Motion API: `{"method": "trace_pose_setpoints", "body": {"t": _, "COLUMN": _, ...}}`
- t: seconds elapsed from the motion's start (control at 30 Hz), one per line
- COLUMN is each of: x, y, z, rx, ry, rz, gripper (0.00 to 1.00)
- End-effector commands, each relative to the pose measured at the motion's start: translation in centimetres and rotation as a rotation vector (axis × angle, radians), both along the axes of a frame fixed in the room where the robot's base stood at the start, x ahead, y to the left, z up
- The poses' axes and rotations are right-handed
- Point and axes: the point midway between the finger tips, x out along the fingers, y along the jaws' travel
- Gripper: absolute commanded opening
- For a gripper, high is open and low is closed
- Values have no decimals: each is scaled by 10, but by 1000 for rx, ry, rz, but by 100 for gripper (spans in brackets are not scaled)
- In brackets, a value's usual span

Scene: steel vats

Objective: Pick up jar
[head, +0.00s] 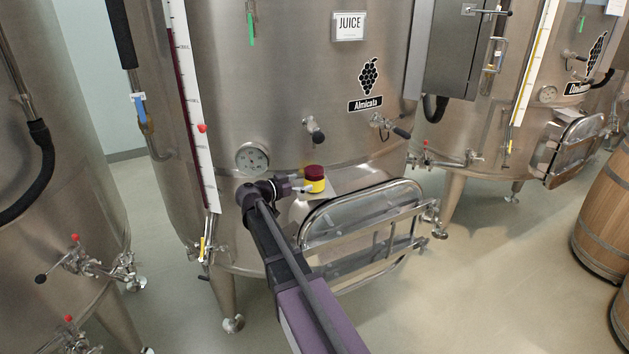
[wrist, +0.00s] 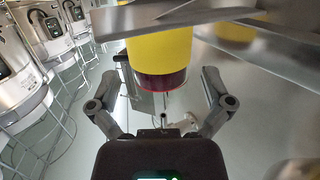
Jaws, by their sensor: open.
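The jar (head: 315,186) is yellow with a dark red lid and stands upright on a small metal shelf (head: 345,184) at the front of the middle steel vat. In the wrist view the jar (wrist: 160,55) appears lid-down, with the shelf (wrist: 150,17) above it in the picture. My gripper (head: 301,187) is just left of the jar in the head view. In the wrist view its open fingers (wrist: 160,76) lie on either side of the jar, with gaps between them and it. Contact is not visible.
The vat's oval hatch (head: 355,215) with its bars is right below the shelf. A round gauge (head: 252,158) and a valve (head: 314,130) project from the vat near my arm. More vats stand left and right; wooden barrels (head: 605,220) are far right. Floor between is clear.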

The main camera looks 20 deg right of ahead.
Motion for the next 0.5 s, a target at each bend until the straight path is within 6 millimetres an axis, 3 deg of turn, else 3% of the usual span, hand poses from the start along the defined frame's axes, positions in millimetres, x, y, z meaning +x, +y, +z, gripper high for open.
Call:
{"method": "trace_pose_setpoints", "body": {"t": 0.27, "x": 1, "y": -6, "z": -1, "rx": 0, "ry": 0, "rz": -1, "gripper": 100}}
{"method": "trace_pose_setpoints", "body": {"t": 0.5, "x": 6, "y": -31, "z": -6, "rx": 0, "ry": 0, "rz": -2, "gripper": 100}}
